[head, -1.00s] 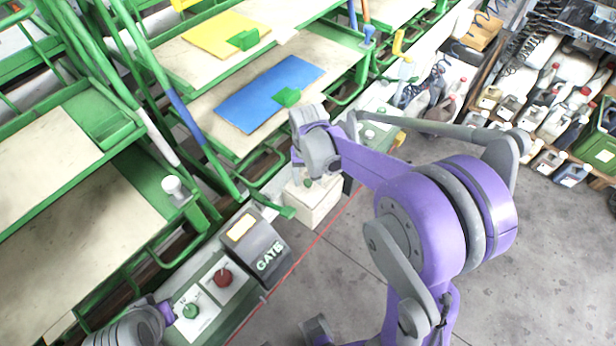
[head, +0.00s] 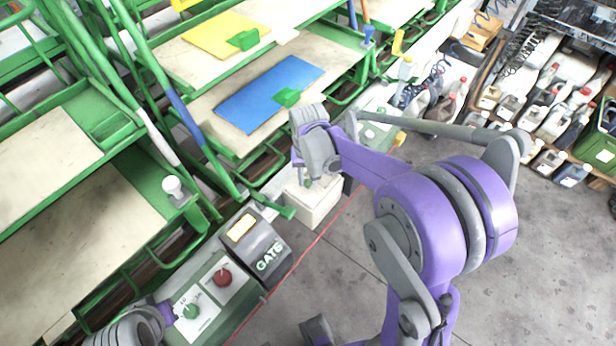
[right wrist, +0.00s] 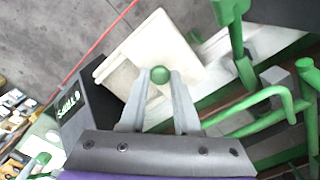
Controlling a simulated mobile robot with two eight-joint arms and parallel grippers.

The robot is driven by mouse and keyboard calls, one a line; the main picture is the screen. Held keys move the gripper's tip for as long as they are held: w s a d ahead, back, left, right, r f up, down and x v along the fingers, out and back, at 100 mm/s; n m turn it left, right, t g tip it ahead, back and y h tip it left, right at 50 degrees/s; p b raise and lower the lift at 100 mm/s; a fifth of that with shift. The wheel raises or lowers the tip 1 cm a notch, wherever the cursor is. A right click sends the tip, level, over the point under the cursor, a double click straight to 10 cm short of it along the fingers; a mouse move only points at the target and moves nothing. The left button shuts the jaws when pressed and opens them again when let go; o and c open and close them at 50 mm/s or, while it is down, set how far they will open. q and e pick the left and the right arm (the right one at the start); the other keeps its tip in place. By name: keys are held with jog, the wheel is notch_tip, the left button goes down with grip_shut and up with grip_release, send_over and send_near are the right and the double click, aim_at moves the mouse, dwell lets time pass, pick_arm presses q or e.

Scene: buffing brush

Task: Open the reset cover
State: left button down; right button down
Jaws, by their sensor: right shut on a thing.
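A white box-like cover (head: 314,208) stands at the panel's edge beside the dark GATE box; it also shows in the right wrist view (right wrist: 140,50). A round green knob (right wrist: 160,75) sits between the fingertips of my right gripper (right wrist: 158,88), which is shut on it. In the head view the right gripper (head: 307,180) reaches down at the white cover and is partly hidden by its own wrist. I cannot tell whether the cover is raised. The left arm shows at the bottom left of the head view, with its fingers out of sight.
The dark GATE box (head: 265,250) stands close beside the cover. A panel with a red knob (head: 222,278) and a green knob (head: 191,311) lies nearer. Green-framed racks (head: 150,160) line the left. Bottles (head: 560,110) stand at the upper right. Open floor lies right.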

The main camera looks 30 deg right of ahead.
jog(key=shift+d, duration=0.1)
dwell(0.7)
pick_arm(q)
jog(key=shift+s+f+b, duration=0.1)
jog(key=shift+f+b, duration=0.3)
jog(key=shift+f, duration=0.1)
pick_arm(e)
jog(key=d, duration=0.1)
jog(key=w+d, duration=0.1)
jog(key=d, duration=0.1)
jog(key=w+d, duration=0.1)
jog(key=d, duration=0.1)
jog(key=c, duration=0.6)
grip_release()
jog(key=shift+a, duration=0.15)
pick_arm(q)
jog(key=shift+r+p, duration=0.4)
jog(key=shift+r, duration=0.1)
pick_arm(e)
notch_tip(320, 180, up, 11)
jog(key=shift+f, duration=0.1)
